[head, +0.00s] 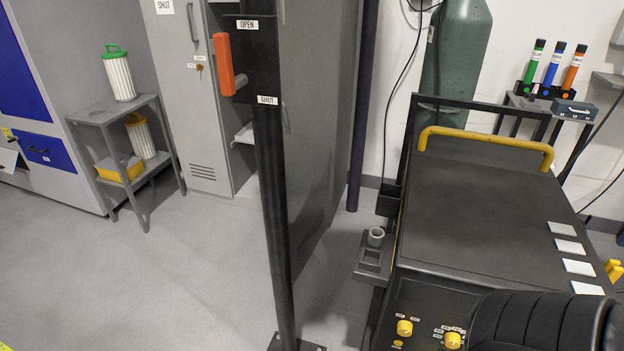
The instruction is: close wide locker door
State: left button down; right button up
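The grey locker (246,180) stands at the back, left of centre, behind a dark post. Its wide door (318,110) stands open on the right, swung out toward me and seen at a steep angle. A slim handle (286,118) shows near the door's near edge. The locker's left door (183,60) looks shut; it has a vertical handle, a "SHUT" label and vent slots. Part of the opening, with a shelf (244,134), shows between the two doors; the post hides some of it. Neither of my grippers is in view.
The dark post (272,190) with an orange lever (223,64) and "OPEN" and "SHUT" labels stands before the locker. A dark machine (480,215) with a yellow handle fills the right. A small shelf (118,150) with filters stands left. The left floor is clear.

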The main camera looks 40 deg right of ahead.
aim_at(309, 40)
jog(key=i+z, duration=0.15)
jog(key=z, duration=0.3)
jog(key=i+j+z, duration=0.15)
jog(key=z, duration=0.25)
jog(key=i+j+z, duration=0.15)
jog(key=z, duration=0.3)
jog(key=i+j+z, duration=0.2)
jog(key=i+z, duration=0.15)
jog(key=i+j+z, duration=0.4)
jog(key=i, duration=0.15)
